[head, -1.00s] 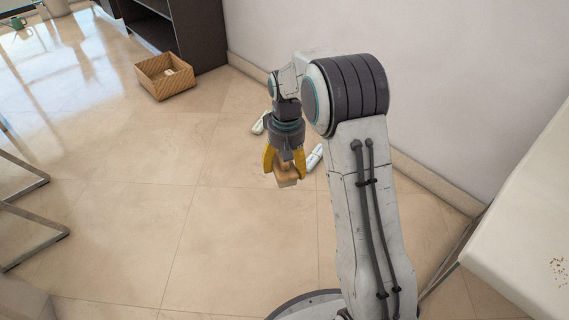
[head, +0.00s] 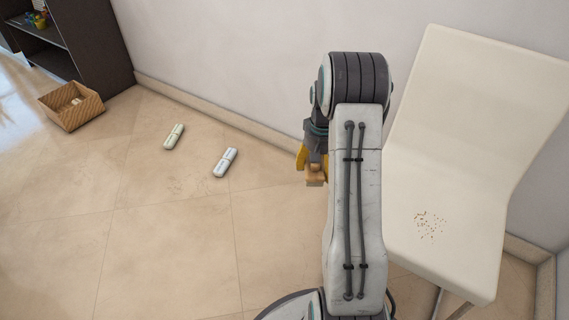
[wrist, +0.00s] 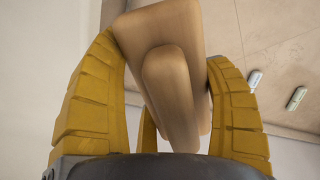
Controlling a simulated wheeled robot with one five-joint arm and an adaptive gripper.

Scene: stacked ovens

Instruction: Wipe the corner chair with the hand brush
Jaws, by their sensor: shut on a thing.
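The corner chair (head: 450,150) is a cream one-piece seat and back at the right of the head view. A patch of small brown and orange crumbs (head: 430,224) lies on its seat. My gripper (head: 312,166) is left of the chair, partly hidden behind my arm. Its yellow fingers are shut on the hand brush (head: 314,180), a light wooden piece. In the wrist view the brush (wrist: 172,80) sits between the two fingers, its wooden body filling the middle. Its bristles cannot be made out.
Two whitish capsule-shaped objects lie on the tiled floor, one nearer (head: 225,162) and one farther (head: 174,136). A wicker basket (head: 72,106) stands by a dark shelf (head: 85,40) at the far left. A wall runs behind the chair.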

